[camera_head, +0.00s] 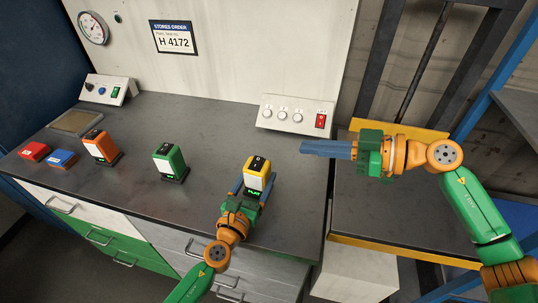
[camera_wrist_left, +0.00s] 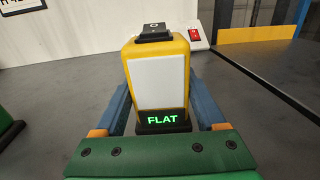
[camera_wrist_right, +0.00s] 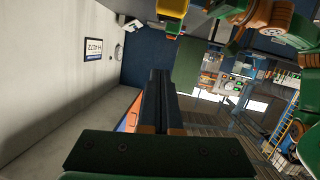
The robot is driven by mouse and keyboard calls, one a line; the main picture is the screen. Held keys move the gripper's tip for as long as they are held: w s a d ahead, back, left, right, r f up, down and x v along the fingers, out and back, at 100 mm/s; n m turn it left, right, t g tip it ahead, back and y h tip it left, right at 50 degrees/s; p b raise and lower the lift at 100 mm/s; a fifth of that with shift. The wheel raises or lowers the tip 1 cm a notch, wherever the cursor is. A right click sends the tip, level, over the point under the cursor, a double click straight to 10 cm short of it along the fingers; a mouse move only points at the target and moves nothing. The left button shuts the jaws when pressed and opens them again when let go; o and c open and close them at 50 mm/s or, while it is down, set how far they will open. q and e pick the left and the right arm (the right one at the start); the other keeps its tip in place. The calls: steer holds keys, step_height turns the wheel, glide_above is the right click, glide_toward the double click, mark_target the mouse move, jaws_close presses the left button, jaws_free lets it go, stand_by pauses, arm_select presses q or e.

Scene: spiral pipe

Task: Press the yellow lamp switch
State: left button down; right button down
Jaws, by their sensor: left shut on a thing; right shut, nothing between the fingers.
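The yellow lamp (camera_head: 256,176) stands upright on the dark worktop, with a white front panel and a black rocker switch (camera_head: 258,162) on top. In the left wrist view, the lamp (camera_wrist_left: 158,82) shows a green "FLAT" display at its base, and its switch (camera_wrist_left: 154,31) is seen from the front. My left gripper (camera_head: 253,186) is shut on the lamp, one blue finger on each side. My right gripper (camera_head: 306,147) is shut and empty, pointing left, to the right of the lamp. In the right wrist view, its fingers (camera_wrist_right: 160,74) are together.
A panel (camera_head: 290,115) with dials and a red switch is at the back. Worktop between the lamps is clear.

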steer(key=shift+a, duration=0.1)
glide_above(269, 164)
step_height(269, 164, down, 2)
steer(key=f, duration=0.3)
steer(key=shift+s+a+f, duration=0.1)
steer(key=shift+s+f, duration=0.1)
steer(key=shift+f, duration=0.55)
steer(key=shift+w+f+m, duration=0.15)
steer(key=shift+f+m, duration=0.25)
steer(key=r, duration=0.4)
steer(key=shift+w+d, duration=0.2)
steer(key=shift+w, duration=0.05)
steer(key=v, duration=1)
steer(key=shift+w, duration=0.2)
